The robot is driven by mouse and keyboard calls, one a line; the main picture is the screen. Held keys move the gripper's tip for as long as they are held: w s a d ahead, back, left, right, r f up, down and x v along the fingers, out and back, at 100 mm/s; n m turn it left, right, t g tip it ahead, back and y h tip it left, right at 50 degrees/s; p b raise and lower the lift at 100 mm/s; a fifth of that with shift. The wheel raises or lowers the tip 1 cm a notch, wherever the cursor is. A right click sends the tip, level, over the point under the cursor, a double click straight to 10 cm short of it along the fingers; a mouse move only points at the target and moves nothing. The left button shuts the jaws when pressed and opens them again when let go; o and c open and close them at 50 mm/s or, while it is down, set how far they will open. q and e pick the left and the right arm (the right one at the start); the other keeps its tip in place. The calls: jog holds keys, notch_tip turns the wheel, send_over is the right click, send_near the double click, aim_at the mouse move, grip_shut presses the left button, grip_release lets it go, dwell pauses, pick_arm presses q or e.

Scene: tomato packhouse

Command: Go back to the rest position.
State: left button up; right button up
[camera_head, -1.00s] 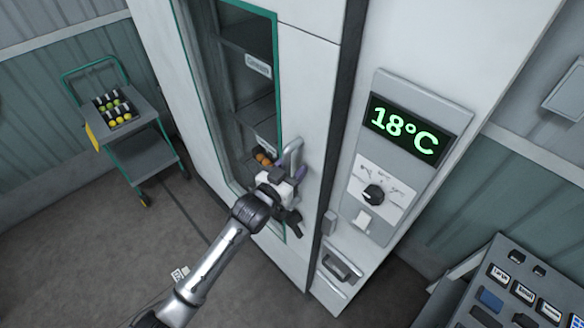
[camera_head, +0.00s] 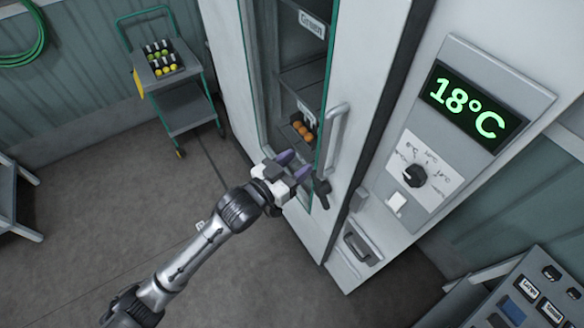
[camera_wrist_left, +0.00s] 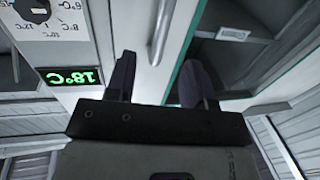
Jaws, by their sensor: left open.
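My left gripper (camera_head: 295,168) is in front of the tall white cabinet (camera_head: 375,60), below and left of its door handle (camera_head: 335,125). Its two purple-grey fingers are apart with nothing between them, and they also show in the left wrist view (camera_wrist_left: 158,85). The handle shows there too (camera_wrist_left: 160,30), beyond the fingers and apart from them. My right gripper is not in view.
Orange fruit (camera_head: 302,130) sits on a shelf behind the glass. A panel reading 18°C (camera_head: 465,105) with a dial (camera_head: 413,175) is at right. A trolley (camera_head: 185,85) with a crate stands at back left. A button console (camera_head: 540,300) is at lower right.

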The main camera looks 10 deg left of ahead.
pick_arm(q)
jog(key=shift+s+a, duration=0.3)
jog(key=shift+s, duration=0.15)
dwell(0.3)
jog(key=s+a+f+n+g+y+p, duration=0.25)
jog(key=s+a+g+y, duration=0.25)
jog(key=s+a+y, duration=0.45)
jog(key=s+a+f+g+p, duration=0.1)
jog(key=s+f+g, duration=0.1)
jog(key=s, duration=0.5)
jog(key=s+a+f+n+g+p, duration=0.1)
jog(key=s+f+g+p, duration=0.1)
jog(key=s+f, duration=0.3)
jog(key=s+a+f+n+g+p, duration=0.1)
jog(key=s+f+g, duration=0.1)
jog(key=s, duration=0.9)
jog(key=shift+a+f+p, duration=0.25)
jog(key=shift+f+p, duration=0.15)
jog(key=shift+f, duration=0.4)
